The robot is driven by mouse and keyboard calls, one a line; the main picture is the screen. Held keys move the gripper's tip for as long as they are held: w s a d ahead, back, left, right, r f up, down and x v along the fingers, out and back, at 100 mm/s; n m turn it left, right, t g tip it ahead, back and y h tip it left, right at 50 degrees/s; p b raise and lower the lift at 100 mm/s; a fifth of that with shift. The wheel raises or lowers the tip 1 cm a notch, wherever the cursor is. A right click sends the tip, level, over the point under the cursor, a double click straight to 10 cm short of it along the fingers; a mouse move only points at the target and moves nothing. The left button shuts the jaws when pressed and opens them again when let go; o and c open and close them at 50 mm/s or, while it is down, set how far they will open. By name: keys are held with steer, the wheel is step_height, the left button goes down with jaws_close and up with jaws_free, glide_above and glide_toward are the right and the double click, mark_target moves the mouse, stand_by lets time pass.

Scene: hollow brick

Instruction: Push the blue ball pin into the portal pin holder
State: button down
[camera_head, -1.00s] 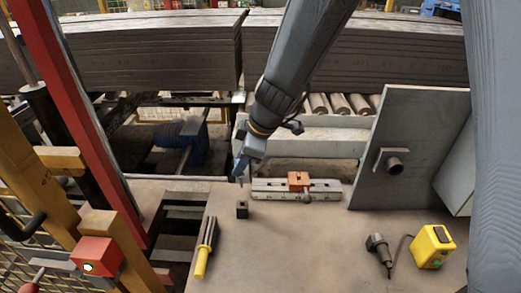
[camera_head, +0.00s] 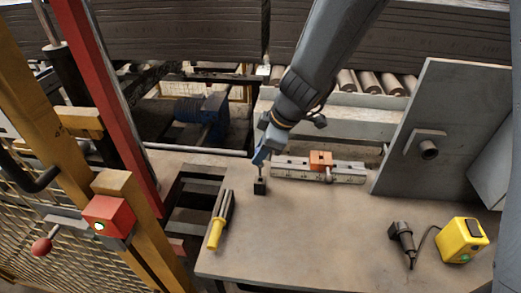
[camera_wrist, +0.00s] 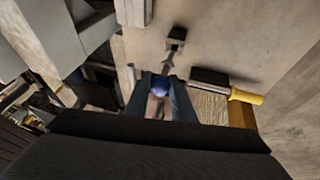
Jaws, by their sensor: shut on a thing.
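My gripper (camera_head: 259,163) is shut on the blue ball pin. In the wrist view the pin's blue ball (camera_wrist: 159,89) sits between the two jaws, and its grey shaft (camera_wrist: 168,63) points away toward a small black block (camera_wrist: 176,36), which looks like the pin holder. In the head view the block (camera_head: 260,188) stands on the table directly below my gripper, with the thin shaft reaching down to about its top. I cannot tell whether the tip is inside it. The ball is hidden by the jaws in the head view.
A grey rail with an orange block (camera_head: 320,161) lies close to the right of the holder. A yellow-handled tool (camera_head: 216,234) lies to its left. An upright grey plate (camera_head: 455,125), a black tool (camera_head: 402,237) and a yellow box (camera_head: 462,240) are at the right. The front middle of the table (camera_head: 310,235) is clear.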

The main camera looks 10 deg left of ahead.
mark_target(262, 164)
steer(key=shift+f+b, duration=2.8)
steer(key=shift+b, duration=0.9)
stand_by(1.2)
steer(key=c, duration=1.4)
jaws_free()
steer(key=shift+c, duration=0.2)
steer(key=v, duration=0.7)
steer(key=shift+d+r, duration=0.15)
steer(key=shift+r, duration=0.25)
steer(key=s+d+f+m+h, duration=0.1)
steer(key=s+d+f+m, duration=0.1)
steer(key=d+m, duration=0.4)
steer(key=s+d+f+m+g+h, duration=0.1)
steer(key=s+d+m, duration=0.3)
steer(key=d, duration=0.6)
steer(key=s+d+f+m+g+h, duration=0.1)
steer(key=s+d+f+m+h, duration=0.1)
steer(key=d+m, duration=0.5)
steer(key=shift+s+d+f+m, duration=0.45)
steer(key=shift+s+d, duration=0.2)
steer(key=shift+s, duration=0.3)
